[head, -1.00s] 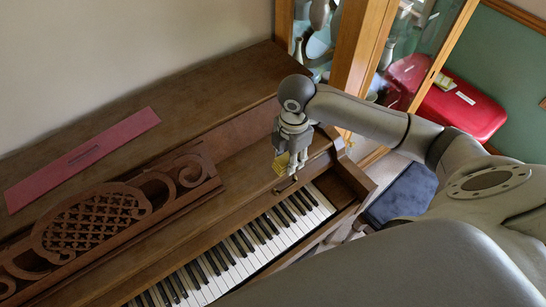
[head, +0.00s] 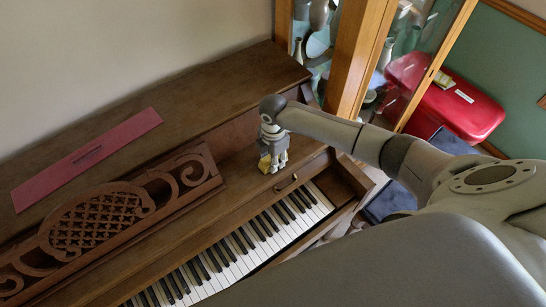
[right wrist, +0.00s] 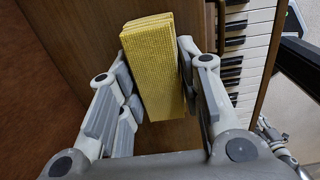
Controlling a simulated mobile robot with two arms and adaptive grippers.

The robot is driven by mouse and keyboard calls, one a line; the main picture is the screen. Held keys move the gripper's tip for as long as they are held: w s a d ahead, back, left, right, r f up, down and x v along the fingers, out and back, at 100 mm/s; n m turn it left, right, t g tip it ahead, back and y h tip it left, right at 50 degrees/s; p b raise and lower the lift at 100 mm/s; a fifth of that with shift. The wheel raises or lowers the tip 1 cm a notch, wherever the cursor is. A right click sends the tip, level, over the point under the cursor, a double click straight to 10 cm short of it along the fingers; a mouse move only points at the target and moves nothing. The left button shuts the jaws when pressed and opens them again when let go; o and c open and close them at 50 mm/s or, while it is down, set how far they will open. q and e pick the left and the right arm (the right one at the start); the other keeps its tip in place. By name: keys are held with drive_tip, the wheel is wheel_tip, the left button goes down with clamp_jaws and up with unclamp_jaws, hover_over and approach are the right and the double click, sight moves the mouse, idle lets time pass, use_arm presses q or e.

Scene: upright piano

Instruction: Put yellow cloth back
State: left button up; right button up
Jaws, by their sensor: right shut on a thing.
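The yellow cloth (right wrist: 150,70) is a folded, textured block between the fingers of my right gripper (right wrist: 157,72) in the right wrist view. The gripper is shut on it. In the head view, my right gripper (head: 272,160) points down over the right part of the brown upright piano (head: 225,75), above the wooden shelf behind the keys. A small piece of the yellow cloth (head: 264,164) shows at its fingertips. I cannot tell whether the cloth touches the wood. My left gripper is not in view.
A red flat strip (head: 85,160) lies on the piano top, behind the carved music stand (head: 95,220). The piano keys (head: 240,250) are in front. A glass cabinet (head: 350,60) stands close behind my right arm, with a red case (head: 450,100) beyond it.

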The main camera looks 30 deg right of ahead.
drive_tip(key=shift+f, duration=0.1)
drive_tip(key=shift+f, duration=0.1)
drive_tip(key=o, duration=1)
drive_tip(key=shift+r, duration=0.3)
wheel_tip(320, 180, up, 12)
drive_tip(key=b, duration=0.1)
drive_tip(key=shift+b, duration=0.35)
drive_tip(key=shift+f, duration=0.1)
